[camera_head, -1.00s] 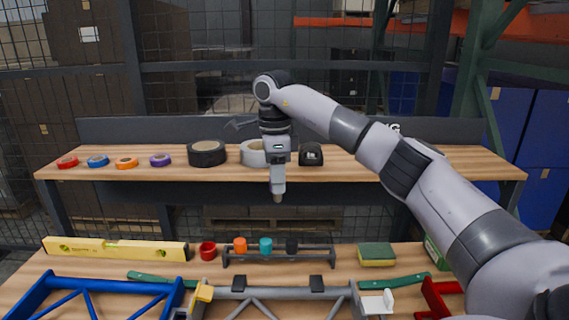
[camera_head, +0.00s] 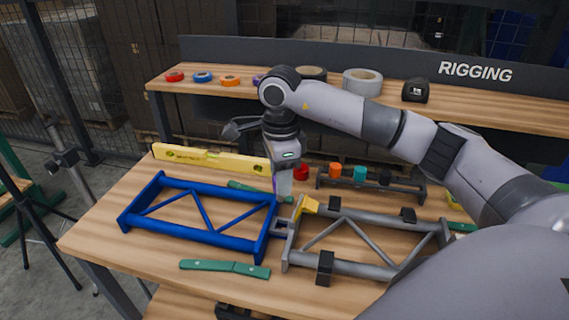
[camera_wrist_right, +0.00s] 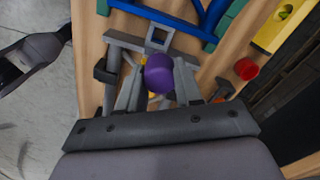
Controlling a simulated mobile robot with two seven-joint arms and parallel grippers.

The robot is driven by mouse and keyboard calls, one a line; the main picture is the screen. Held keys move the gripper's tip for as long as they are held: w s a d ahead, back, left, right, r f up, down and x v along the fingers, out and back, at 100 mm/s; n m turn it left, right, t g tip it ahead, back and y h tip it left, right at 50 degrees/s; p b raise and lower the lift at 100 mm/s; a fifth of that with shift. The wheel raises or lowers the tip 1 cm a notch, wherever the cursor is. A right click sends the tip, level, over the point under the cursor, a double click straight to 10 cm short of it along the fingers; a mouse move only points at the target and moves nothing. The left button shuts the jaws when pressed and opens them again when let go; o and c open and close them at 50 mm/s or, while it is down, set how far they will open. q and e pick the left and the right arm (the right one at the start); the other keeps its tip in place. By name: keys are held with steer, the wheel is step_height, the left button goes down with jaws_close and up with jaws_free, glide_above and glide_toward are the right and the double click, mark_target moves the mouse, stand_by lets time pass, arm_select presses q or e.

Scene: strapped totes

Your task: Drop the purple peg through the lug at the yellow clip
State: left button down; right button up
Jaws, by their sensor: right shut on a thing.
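My right gripper (camera_head: 281,188) points down over the gap between the blue frame (camera_head: 147,222) and the grey frame (camera_head: 433,240). It is shut on the purple peg (camera_wrist_right: 158,73); only a sliver of the peg shows in the head view (camera_head: 274,184). The lug (camera_head: 284,226) is between the two frames, just below the gripper; its square opening shows past the peg in the right wrist view (camera_wrist_right: 158,38).
A yellow level (camera_head: 208,158) lies behind the blue frame. A tape shelf (camera_head: 300,93) is farther back.

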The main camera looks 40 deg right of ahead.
steer(key=shift+f+b, duration=2.8)
steer(key=shift+f, duration=1.2)
steer(key=shift+s+a+f+b, duration=0.1)
steer(key=shift+s+f+b, duration=0.1)
steer(key=shift+f+b, duration=0.3)
steer(key=shift+s+a+f+b, duration=0.1)
steer(key=shift+s+f+b, duration=0.1)
steer(key=shift+f+b, duration=0.25)
steer(key=shift+f, duration=0.15)
steer(key=o, duration=1)
steer(key=shift+w+f, duration=0.35)
steer(key=shift+c, duration=0.2)
steer(key=shift+o, duration=1)
steer(key=shift+w+d+f, duration=0.1)
steer(key=shift+w, duration=0.1)
steer(key=shift+s+r, duration=0.1)
steer(key=shift+r, duration=0.15)
steer(key=shift+d, duration=0.1)
